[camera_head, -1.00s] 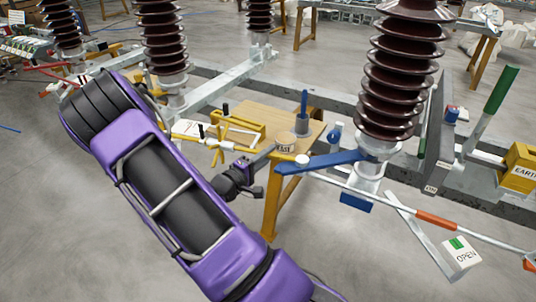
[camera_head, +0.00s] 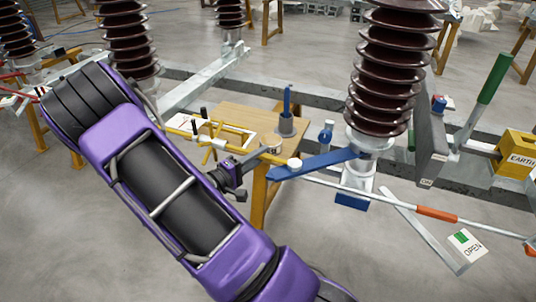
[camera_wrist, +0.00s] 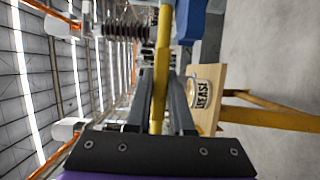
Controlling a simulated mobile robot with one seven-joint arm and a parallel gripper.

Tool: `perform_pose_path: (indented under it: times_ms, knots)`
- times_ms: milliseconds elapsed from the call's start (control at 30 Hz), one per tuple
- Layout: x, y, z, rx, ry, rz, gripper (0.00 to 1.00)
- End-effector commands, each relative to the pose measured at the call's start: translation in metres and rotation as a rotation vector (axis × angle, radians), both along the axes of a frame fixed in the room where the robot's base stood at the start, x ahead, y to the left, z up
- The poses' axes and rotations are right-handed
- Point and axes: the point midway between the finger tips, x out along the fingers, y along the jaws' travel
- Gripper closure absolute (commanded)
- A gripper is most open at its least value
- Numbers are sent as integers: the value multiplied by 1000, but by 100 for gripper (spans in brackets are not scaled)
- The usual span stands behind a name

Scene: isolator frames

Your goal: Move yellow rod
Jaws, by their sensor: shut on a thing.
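The yellow rod (camera_head: 271,157) runs slantwise over a wooden table and ends at a white cap beside a blue bar (camera_head: 312,166). My gripper (camera_head: 264,151) reaches the rod from the lower left and is shut on it. In the wrist view the yellow rod (camera_wrist: 161,75) stands upright in the picture between the dark fingers of my gripper (camera_wrist: 162,78). The far end of the rod meets a blue part near the top of that view. The exact contact of the fingers is partly hidden.
The wooden table (camera_head: 232,117) carries a yellow handwheel (camera_head: 213,143), a grey pot with a blue handle (camera_head: 287,122) and a grease tin (camera_wrist: 203,94). A brown ribbed insulator (camera_head: 384,75) rises behind the blue bar. An orange-and-white pole (camera_head: 437,214) crosses at right.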

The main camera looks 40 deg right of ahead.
Motion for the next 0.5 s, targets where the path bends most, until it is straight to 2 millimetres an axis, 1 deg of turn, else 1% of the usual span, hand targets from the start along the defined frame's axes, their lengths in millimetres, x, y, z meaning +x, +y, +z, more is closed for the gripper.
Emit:
perform_pose_path:
  times_ms: [267,300,367,400,467,500]
  knots:
    - [0,0,0,1,0,-1,100]
    - [0,0,0,1,0,-1,78]
    - [0,0,0,1,0,-1,68]
    - [0,0,0,0,0,-1,60]
    - [0,0,0,0,1,-1,50]
    - [0,0,0,0,1,-1,50]
